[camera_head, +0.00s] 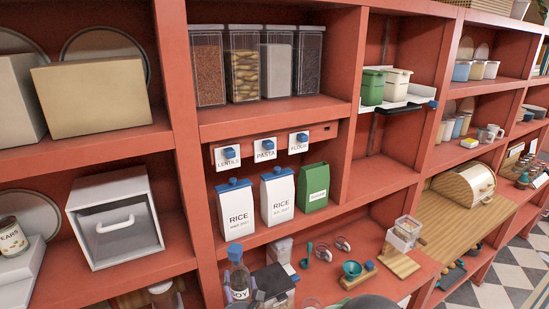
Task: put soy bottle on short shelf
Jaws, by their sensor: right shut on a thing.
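The soy bottle (239,284), dark with a white label and a blue cap, stands upright at the bottom edge of the view, in front of the lower red shelf. My right gripper (258,296) is shut on it; dark gripper parts show at the bottle's right side, and its lower part is cut off by the frame. My left gripper is not in view. A short white shelf (418,92) juts out in the upper middle bay and bears a green and a white canister. I cannot tell whether this is the short shelf of the task.
A red upright (190,150) rises at left.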

